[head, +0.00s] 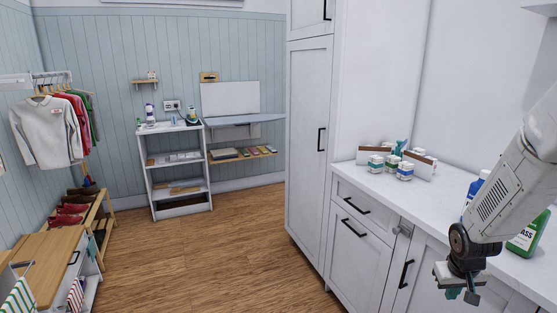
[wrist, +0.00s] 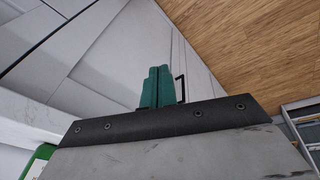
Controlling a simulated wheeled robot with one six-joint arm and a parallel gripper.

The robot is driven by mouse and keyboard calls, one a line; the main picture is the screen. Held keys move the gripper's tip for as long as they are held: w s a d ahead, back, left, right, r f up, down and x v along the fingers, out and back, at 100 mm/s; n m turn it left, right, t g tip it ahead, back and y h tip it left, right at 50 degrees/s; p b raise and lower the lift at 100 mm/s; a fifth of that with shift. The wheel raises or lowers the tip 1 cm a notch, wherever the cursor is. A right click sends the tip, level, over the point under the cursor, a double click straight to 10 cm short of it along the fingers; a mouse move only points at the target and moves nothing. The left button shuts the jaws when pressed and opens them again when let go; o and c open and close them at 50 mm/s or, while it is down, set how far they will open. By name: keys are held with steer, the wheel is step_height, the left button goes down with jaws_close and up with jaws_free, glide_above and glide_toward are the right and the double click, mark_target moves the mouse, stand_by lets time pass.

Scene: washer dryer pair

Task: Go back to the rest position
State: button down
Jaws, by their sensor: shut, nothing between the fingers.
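My gripper (head: 461,294) hangs at the end of my arm at the right of the head view, in front of the white counter cabinets. Its fingers point down. In the wrist view its two green fingers (wrist: 157,87) are together, with nothing between them. My gripper holds no object and is apart from the floor.
The wooden floor (head: 210,255) is clear in the middle.

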steer(key=s+a+r+n+y, duration=0.1)
steer(key=s+a+r+y, duration=0.1)
steer(key=s+a+r, duration=1.8)
steer(key=s+r, duration=0.4)
steer(key=shift+r+n+g, duration=0.2)
steer(key=shift+n+g, duration=0.1)
steer(key=shift+g, duration=0.1)
